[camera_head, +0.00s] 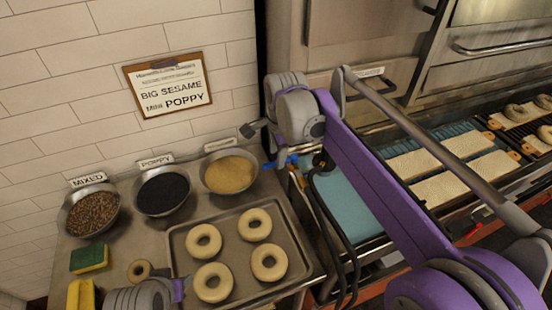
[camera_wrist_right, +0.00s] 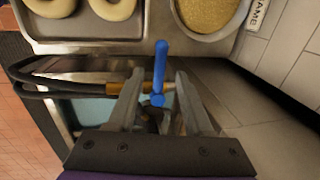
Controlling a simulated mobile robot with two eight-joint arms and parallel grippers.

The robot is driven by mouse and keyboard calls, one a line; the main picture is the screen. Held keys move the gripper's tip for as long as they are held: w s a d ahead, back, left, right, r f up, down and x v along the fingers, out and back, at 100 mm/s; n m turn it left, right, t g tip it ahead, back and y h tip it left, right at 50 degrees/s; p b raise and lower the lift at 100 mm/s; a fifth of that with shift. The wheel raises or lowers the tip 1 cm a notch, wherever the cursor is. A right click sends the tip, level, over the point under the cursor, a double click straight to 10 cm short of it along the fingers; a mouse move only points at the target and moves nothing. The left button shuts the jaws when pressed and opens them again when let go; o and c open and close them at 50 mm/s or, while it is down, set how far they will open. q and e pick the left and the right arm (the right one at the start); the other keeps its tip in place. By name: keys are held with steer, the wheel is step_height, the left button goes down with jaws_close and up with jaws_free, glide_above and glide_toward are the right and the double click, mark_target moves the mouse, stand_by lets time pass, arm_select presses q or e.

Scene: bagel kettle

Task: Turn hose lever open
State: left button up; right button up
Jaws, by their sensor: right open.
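The blue hose lever (camera_wrist_right: 160,70) stands upright in the right wrist view, on a brass fitting (camera_wrist_right: 115,88) with a black hose (camera_wrist_right: 55,88). My right gripper (camera_wrist_right: 158,76) is open, with one finger on each side of the lever; I cannot tell whether either finger touches it. In the head view the lever (camera_head: 283,162) shows just below my grey right wrist, and the black hose (camera_head: 322,205) hangs to its right. The right fingers are mostly hidden there.
A metal tray (camera_head: 178,244) with several bagels lies left of the lever. Bowls of mixed seeds (camera_head: 93,212), poppy (camera_head: 163,193) and sesame (camera_head: 229,173) stand along the wall. A water basin (camera_head: 345,205) lies right, with bagel boards (camera_head: 450,186) beyond.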

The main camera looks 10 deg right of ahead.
steer(key=shift+w+f, duration=0.25)
steer(key=shift+f, duration=1)
jaws_close()
stand_by(0.5)
